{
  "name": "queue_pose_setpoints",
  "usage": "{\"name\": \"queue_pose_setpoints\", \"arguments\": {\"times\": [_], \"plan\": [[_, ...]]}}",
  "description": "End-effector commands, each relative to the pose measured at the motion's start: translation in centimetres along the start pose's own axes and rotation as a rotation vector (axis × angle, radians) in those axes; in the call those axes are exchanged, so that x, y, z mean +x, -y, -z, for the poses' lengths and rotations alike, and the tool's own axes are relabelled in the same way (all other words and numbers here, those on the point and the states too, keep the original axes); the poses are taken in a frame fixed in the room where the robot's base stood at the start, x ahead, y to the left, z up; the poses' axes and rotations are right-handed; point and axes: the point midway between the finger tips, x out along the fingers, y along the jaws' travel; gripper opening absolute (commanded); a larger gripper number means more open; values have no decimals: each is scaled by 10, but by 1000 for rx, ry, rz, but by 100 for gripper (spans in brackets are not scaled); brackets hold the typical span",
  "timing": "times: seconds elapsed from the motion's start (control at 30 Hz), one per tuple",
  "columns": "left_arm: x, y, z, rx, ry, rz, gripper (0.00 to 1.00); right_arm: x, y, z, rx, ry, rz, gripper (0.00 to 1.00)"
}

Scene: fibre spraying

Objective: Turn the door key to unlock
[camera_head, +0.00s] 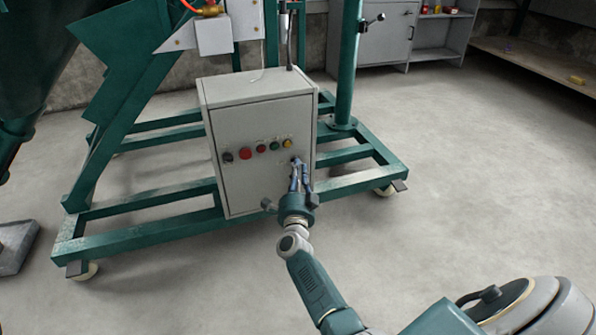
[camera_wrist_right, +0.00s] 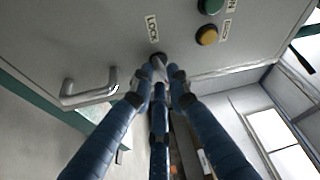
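The grey control cabinet (camera_head: 232,185) stands on a green frame, its door facing me. My right gripper (camera_head: 297,166) is at the right side of the door, below the buttons. In the right wrist view, the dark round lock (camera_wrist_right: 158,56) sits under a "LOCK" label. A small silvery key (camera_wrist_right: 158,68) sticks out of it. The blue fingers of my right gripper (camera_wrist_right: 160,80) converge around the key and look closed on it; the contact is partly hidden by the fingertips. My left gripper is not in view.
A row of buttons, including a red one (camera_head: 245,153) and a yellow one (camera_head: 287,143), lies above the lock. A metal door handle (camera_wrist_right: 88,92) is left of the fingers in the wrist view. The green wheeled frame (camera_head: 150,228) surrounds the cabinet's base. Floor on the right is clear.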

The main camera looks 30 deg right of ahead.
Motion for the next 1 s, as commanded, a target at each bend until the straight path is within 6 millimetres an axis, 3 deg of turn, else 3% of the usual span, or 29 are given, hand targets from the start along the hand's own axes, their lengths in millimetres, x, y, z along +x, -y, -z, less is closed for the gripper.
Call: {"name": "queue_pose_setpoints", "arguments": {"times": [0.37, 0.8, 1.0], "plan": [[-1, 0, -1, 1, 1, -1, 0, -2, 0, -1, -2, 2, 0, 31], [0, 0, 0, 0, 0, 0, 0, -65, -1, 0, -1, 1, -1, 31], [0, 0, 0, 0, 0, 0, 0, -75, 0, 0, -2, 0, 0, 31]]}}
